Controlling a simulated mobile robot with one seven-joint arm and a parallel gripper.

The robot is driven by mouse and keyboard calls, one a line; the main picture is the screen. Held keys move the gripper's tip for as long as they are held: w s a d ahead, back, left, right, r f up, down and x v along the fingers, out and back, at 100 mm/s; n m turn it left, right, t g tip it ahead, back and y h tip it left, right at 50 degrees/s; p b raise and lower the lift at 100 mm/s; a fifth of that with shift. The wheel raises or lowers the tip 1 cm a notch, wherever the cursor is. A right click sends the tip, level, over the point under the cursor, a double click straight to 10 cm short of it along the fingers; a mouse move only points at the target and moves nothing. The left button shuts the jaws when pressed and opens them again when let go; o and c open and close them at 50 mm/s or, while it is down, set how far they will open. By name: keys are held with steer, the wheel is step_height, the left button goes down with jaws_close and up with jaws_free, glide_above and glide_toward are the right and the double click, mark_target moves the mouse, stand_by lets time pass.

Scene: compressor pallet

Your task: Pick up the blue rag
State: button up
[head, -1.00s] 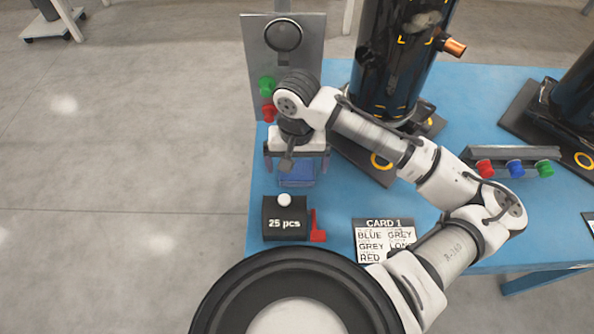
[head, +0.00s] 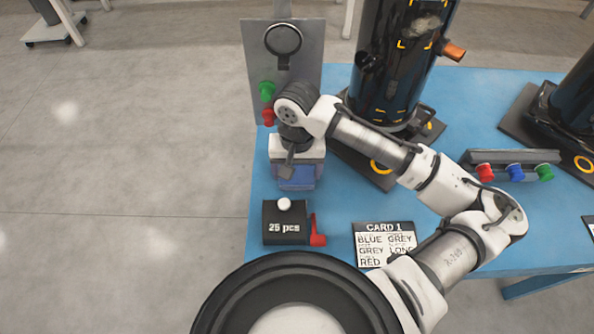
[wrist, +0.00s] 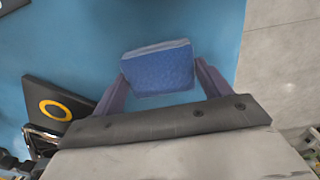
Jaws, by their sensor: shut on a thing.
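The blue rag (wrist: 158,72) is a folded, textured block between the two fingers of my gripper (wrist: 160,82) in the wrist view. The fingers press on its left and right sides. In the head view the rag (head: 297,184) shows below my gripper (head: 296,174), over the left part of the blue table. My gripper is shut on the rag. I cannot tell whether the rag touches the table.
A black box marked "25 pcs" (head: 287,227) with a red lever (head: 317,232) stands in front of the gripper. A grey upright panel (head: 310,65) and a black cylinder (head: 392,80) stand behind. CARD 1 (head: 384,243) lies to the right. The blue table (head: 345,205) has bare room between.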

mark_target(297, 174)
step_height(297, 174, up, 20)
steer(key=p, duration=0.1)
steer(key=shift+f, duration=0.1)
steer(key=shift+o, duration=1.4)
steer(key=shift+c, duration=0.9)
